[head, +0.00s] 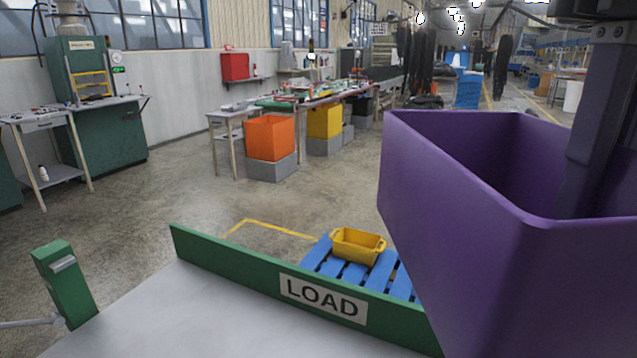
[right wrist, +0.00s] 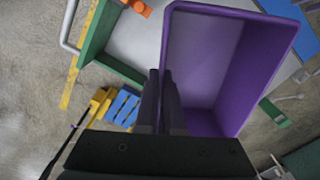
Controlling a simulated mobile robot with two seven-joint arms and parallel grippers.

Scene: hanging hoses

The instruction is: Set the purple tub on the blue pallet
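The large purple tub (head: 470,240) is up in the air at the right of the head view, upright or nearly so, and looks empty inside. The blue pallet (head: 353,274) lies on the floor beyond the green LOAD board, partly hidden by the board and the tub. A small yellow tub (head: 358,246) stands on it. My left gripper is not in view.
A white deck (head: 200,315) edged by the green LOAD board (head: 250,278) lies between me and the pallet. A green post (head: 65,285) stands at its left. Orange (head: 270,138) and yellow bins (head: 325,120) are farther back. The floor left of the pallet is clear.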

